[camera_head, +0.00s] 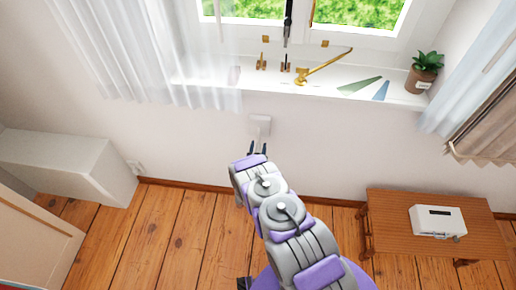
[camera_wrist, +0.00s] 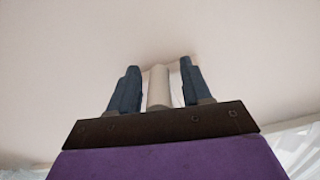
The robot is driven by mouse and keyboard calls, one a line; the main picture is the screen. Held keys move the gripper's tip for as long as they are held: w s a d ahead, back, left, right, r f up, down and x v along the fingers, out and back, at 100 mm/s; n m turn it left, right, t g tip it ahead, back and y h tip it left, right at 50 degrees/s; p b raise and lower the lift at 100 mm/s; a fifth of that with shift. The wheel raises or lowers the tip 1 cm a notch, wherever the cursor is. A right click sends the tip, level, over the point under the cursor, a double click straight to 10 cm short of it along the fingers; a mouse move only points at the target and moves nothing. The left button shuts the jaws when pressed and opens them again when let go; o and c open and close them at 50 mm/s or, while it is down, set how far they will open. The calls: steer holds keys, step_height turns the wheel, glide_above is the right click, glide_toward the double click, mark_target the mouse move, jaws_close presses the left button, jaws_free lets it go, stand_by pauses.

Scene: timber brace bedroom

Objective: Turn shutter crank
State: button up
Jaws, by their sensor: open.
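A small white fitting (camera_head: 260,126), which looks like the shutter crank, is mounted on the wall below the window sill. My gripper (camera_head: 257,147) is just below it in the head view, with its dark fingers pointing toward the wall. In the wrist view, a pale cylindrical bar (camera_wrist: 158,87), seemingly the crank's handle, stands between the two blue-grey fingers of my gripper (camera_wrist: 158,68). The fingers are open, with a gap visible on the right side of the bar. Contact on the left side cannot be told.
The window sill (camera_head: 340,84) above holds a brass latch-like piece (camera_head: 322,68), flat coloured pieces and a potted plant (camera_head: 425,72). A wooden table (camera_head: 385,215) with a white box (camera_head: 438,221) stands at right. A white cabinet (camera_head: 65,160) is at left. Sheer curtains flank the window.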

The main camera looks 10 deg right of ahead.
steer(key=shift+c, duration=0.5)
jaws_close()
